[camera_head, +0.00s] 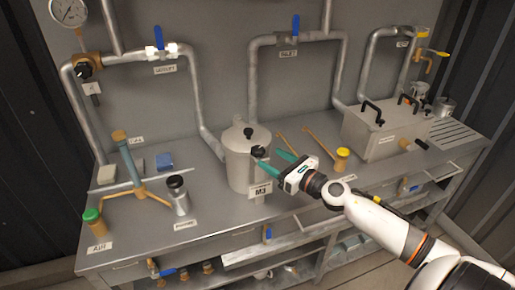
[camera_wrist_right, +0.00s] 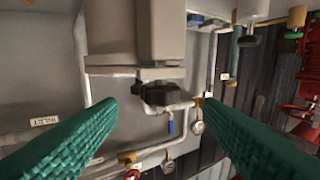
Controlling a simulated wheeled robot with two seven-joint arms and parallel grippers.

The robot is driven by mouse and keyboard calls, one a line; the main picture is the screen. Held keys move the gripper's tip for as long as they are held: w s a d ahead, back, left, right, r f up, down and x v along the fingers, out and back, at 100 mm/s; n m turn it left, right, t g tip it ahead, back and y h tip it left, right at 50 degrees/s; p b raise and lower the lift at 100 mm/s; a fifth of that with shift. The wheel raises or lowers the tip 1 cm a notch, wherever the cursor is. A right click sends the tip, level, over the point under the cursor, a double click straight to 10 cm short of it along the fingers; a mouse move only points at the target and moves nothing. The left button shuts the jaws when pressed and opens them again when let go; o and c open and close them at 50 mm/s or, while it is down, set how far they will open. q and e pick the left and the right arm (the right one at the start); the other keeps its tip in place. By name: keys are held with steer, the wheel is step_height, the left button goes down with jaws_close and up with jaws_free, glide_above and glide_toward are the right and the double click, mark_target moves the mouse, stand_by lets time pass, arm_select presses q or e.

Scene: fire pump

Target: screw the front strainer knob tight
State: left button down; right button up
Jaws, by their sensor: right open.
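The strainer (camera_head: 242,165) is a grey metal pot marked M3 on the bench. A black knob (camera_head: 258,152) sits on its near upper side, and a second black knob (camera_head: 248,132) stands on the lid. My right gripper (camera_head: 268,158) has two green fingers spread open just right of the near knob. In the right wrist view a black lobed knob (camera_wrist_right: 160,94) lies in the gap between the open fingers (camera_wrist_right: 159,104), with clear space on both sides and no contact visible. My left gripper is not in view.
A grey box with black handles (camera_head: 378,132) stands to the right. A yellow-topped piece (camera_head: 342,154) is near my right arm. A dark-capped canister (camera_head: 178,195) and a teal-and-orange stand (camera_head: 128,160) are to the left. Pipes with blue valve handles (camera_head: 159,38) run behind.

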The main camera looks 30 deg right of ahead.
mark_target(264, 153)
steer(key=p+x, duration=0.1)
steer(key=x, duration=0.4)
steer(key=shift+w+r, duration=0.1)
steer(key=shift+x, duration=0.85)
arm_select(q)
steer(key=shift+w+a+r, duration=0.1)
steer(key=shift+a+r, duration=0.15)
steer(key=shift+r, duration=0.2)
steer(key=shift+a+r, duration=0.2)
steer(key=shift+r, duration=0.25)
